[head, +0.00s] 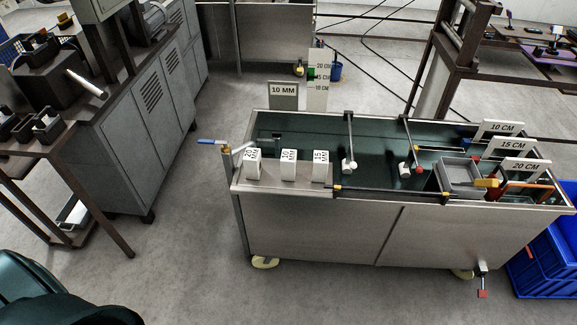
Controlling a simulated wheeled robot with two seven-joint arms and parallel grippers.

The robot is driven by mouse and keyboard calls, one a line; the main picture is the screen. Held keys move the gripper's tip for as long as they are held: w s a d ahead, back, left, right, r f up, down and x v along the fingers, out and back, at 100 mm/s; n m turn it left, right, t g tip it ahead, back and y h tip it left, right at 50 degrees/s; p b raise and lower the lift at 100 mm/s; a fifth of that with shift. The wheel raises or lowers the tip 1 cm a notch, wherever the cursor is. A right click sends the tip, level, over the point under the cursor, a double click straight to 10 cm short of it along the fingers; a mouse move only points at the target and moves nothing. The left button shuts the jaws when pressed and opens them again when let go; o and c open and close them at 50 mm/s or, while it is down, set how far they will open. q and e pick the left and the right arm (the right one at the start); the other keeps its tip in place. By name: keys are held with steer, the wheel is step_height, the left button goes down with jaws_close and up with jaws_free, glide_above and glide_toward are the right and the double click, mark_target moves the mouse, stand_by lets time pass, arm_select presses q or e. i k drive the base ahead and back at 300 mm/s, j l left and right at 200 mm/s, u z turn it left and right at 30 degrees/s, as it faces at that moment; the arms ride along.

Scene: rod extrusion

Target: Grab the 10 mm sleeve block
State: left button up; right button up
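Three white sleeve blocks stand in a row on the metal ledge (270,184) at the left end of the long tank. The middle block (288,164) has a label that seems to read 10 MM, though the print is small. The left block (252,163) seems to read 20 MM and the right block (320,165) 15 MM. All three stand upright and apart from each other. A sign reading 10 MM (283,90) stands behind the tank. Neither of my grippers is in view.
The steel tank (310,225) has a blue-handled valve (212,142) at its left end and bars across its top. A grey tray (461,177) sits at its right. Grey cabinets (150,110) stand at left, a blue crate (545,265) at right. The floor in front is clear.

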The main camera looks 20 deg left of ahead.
mark_target(287, 160)
steer(key=j+z, duration=0.15)
steer(key=z, duration=0.35)
steer(key=j+z, duration=0.3)
steer(key=j, duration=0.2)
steer(key=k+j+z, duration=0.1)
steer(key=j+z, duration=0.15)
steer(key=j, duration=0.65)
steer(key=k+j+z, duration=0.1)
steer(key=j, duration=0.3)
steer(key=k+j, duration=0.15)
steer(key=j, duration=0.7)
steer(key=k+z, duration=0.05)
